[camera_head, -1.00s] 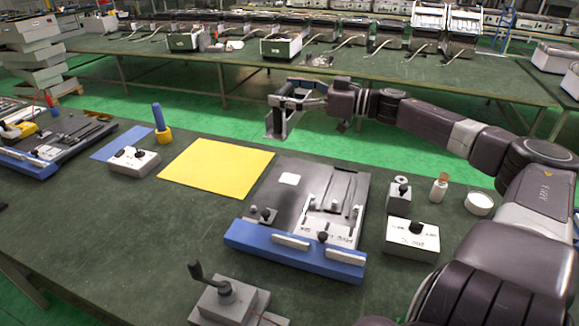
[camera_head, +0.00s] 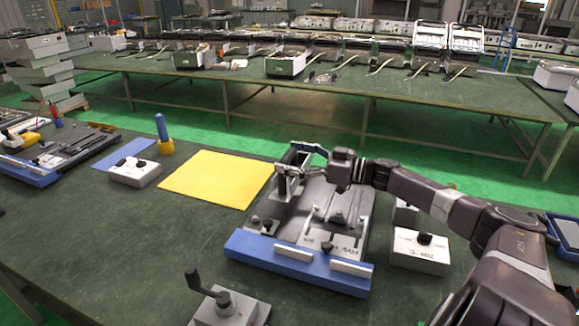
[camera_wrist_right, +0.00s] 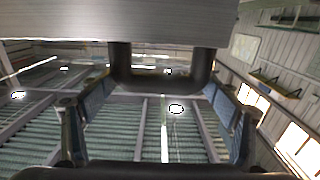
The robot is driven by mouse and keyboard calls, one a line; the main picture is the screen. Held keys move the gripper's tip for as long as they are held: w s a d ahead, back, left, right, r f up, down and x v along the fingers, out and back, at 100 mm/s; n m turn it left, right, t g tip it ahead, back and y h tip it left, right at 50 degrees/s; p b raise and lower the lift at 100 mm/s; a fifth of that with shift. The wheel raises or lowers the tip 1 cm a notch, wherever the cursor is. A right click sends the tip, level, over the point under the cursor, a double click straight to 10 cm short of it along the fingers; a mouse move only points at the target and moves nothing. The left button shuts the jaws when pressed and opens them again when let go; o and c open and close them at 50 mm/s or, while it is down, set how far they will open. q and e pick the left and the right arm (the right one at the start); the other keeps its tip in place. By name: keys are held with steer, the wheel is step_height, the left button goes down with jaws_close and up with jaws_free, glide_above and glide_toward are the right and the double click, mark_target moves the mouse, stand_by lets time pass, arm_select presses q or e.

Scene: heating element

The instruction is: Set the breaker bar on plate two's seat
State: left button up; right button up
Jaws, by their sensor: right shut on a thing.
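My right gripper (camera_head: 303,157) is shut on the dark handle of the breaker bar (camera_head: 286,183), a grey metal piece, above the back left of the middle plate. In the right wrist view, the bar (camera_wrist_right: 120,22) fills the top as a broad grey block. Its dark U-shaped handle (camera_wrist_right: 160,82) lies between the fingers (camera_wrist_right: 160,95). The middle plate (camera_head: 285,215) is dark with a blue front edge; I cannot read whether it is plate two. The gripper and bar hide part of its back left. I cannot tell whether the bar touches it. My left gripper is out of view.
A yellow sheet (camera_head: 215,179) lies left of the plate. A white control box (camera_head: 420,251) stands close on its right, and a grey box with a lever (camera_head: 225,304) in front. Another blue-edged plate (camera_head: 65,155) is at far left. Knobs and clamps rise from the middle plate.

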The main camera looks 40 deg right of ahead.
mark_target(289, 184)
step_height(289, 184, down, 3)
steer(key=shift+w+r, duration=0.1)
steer(key=shift+f, duration=0.2)
steer(key=shift+f, duration=0.3)
steer(key=o, duration=1.7)
steer(key=shift+f, duration=0.15)
steer(key=shift+c, duration=0.2)
steer(key=o, duration=0.4)
steer(key=shift+r, duration=0.25)
steer(key=shift+r+p+v, duration=0.15)
steer(key=shift+p+v, duration=0.35)
steer(key=shift+v, duration=2.55)
steer(key=shift+r+p+v, duration=0.2)
steer(key=shift+p+v, duration=0.3)
steer(key=shift+v, duration=2.55)
